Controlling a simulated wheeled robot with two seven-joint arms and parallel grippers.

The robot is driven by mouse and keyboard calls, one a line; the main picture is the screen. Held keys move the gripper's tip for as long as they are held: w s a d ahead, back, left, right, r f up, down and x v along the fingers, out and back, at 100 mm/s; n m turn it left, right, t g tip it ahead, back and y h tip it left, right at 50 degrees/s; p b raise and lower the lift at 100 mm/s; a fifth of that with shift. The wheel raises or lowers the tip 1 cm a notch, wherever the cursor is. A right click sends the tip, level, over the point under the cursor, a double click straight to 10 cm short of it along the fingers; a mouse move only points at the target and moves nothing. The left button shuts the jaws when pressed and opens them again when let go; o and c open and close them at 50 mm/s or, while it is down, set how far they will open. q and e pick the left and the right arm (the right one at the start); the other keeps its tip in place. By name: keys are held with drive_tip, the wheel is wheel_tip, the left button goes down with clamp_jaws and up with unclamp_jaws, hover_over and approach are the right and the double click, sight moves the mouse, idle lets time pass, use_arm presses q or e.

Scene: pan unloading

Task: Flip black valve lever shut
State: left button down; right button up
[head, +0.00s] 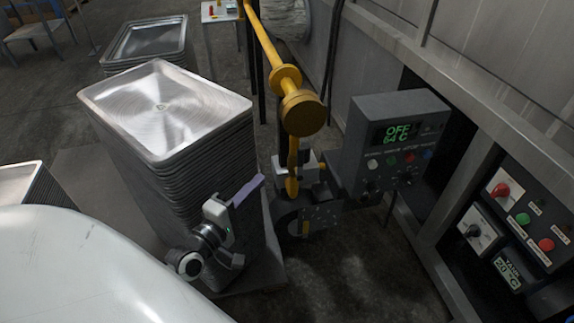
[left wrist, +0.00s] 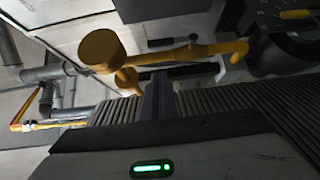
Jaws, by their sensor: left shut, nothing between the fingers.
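My left gripper (head: 247,190) is shut and empty, beside the right edge of the tall tray stack. Its closed pale purple fingers (left wrist: 157,98) point away from me in the left wrist view. A yellow pipe (head: 265,45) with a round flange (head: 302,112) runs down to the right of the gripper, apart from it. In the left wrist view a short black lever (left wrist: 170,42) reaches out beside the yellow pipe (left wrist: 195,50); it looks like the valve lever. In the head view I cannot make out the lever clearly. My right gripper is not in view.
A stack of metal trays (head: 163,105) stands close on the gripper's left, with another stack (head: 150,40) behind. A grey control box (head: 385,145) reads OFF 64 C. A panel with knobs (head: 520,225) is at the right. Dark floor is open at the lower middle.

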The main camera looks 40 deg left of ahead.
sight(300, 165)
use_arm(q)
drive_tip(key=w+d+b, duration=0.1)
drive_tip(key=w+d, duration=0.1)
drive_tip(key=w, duration=0.8)
drive_tip(key=shift+w, duration=0.35)
